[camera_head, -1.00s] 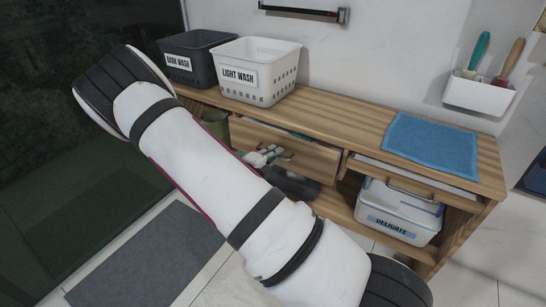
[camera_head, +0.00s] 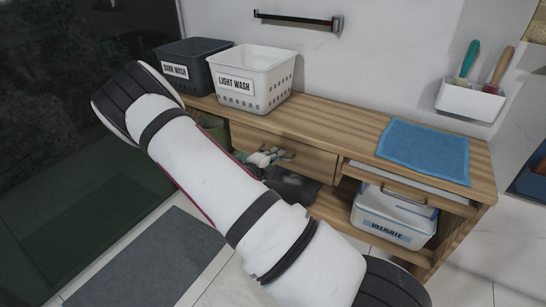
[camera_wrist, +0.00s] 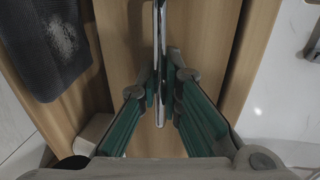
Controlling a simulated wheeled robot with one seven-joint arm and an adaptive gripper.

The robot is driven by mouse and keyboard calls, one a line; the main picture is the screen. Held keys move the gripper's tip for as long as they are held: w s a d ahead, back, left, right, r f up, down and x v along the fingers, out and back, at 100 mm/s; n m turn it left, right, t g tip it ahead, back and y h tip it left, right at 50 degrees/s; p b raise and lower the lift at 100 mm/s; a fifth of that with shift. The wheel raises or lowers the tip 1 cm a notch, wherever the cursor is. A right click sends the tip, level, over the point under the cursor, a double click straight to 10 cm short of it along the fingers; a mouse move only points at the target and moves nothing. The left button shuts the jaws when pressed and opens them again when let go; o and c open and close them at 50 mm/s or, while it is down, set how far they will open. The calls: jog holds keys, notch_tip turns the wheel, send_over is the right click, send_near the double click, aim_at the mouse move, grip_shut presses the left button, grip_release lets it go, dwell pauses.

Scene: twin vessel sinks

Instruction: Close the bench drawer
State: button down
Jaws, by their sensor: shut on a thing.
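The wooden bench (camera_head: 345,118) has two drawers under its top. The left drawer (camera_head: 305,158) looks flush or nearly flush with the bench, with no inside showing. The right drawer (camera_head: 430,195) stands out a little, with a pale strip of its inside showing. My gripper (camera_head: 268,157) is at the left drawer's front, partly hidden by my arm in the head view. In the wrist view, my gripper (camera_wrist: 163,85) has its green-sided fingers shut on the metal bar handle (camera_wrist: 160,50) against the wooden drawer front (camera_wrist: 205,30).
A dark basket (camera_head: 190,62) and a white basket (camera_head: 252,78) stand on the bench's left end. A blue cloth (camera_head: 424,150) lies on the right. A white "DELICATE" box (camera_head: 392,218) sits on the lower shelf. A grey mat (camera_head: 135,260) lies on the floor.

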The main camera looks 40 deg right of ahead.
jog(key=shift+w+d, duration=0.1)
jog(key=shift+d, duration=0.05)
jog(key=c, duration=2)
grip_release()
jog(key=v, duration=1.2)
